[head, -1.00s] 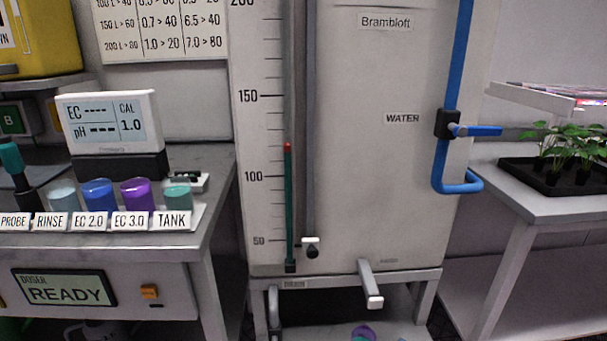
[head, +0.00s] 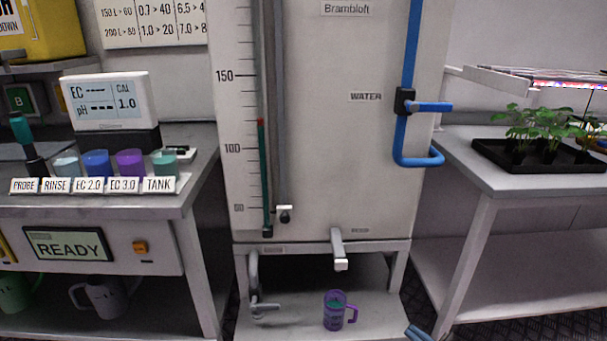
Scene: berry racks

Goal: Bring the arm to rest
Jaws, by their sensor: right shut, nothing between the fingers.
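My right gripper (head: 418,333) shows only as a small blue-grey tip at the bottom edge of the head view. It is shut and empty, right of the purple mug (head: 334,311) and apart from it. Most of the gripper and its arm is out of frame. My left gripper is not in view. The purple mug stands upright on the low shelf (head: 290,325) under the white tank (head: 330,160), below the spout (head: 339,250), with something teal inside.
The blue pipe with its lever (head: 432,107) runs down the tank's right side. A bench (head: 500,180) with a plant tray (head: 483,158) stands right. The left bench (head: 205,150) holds a meter (head: 112,100) and several labelled cups. Grey floor shows at the bottom right.

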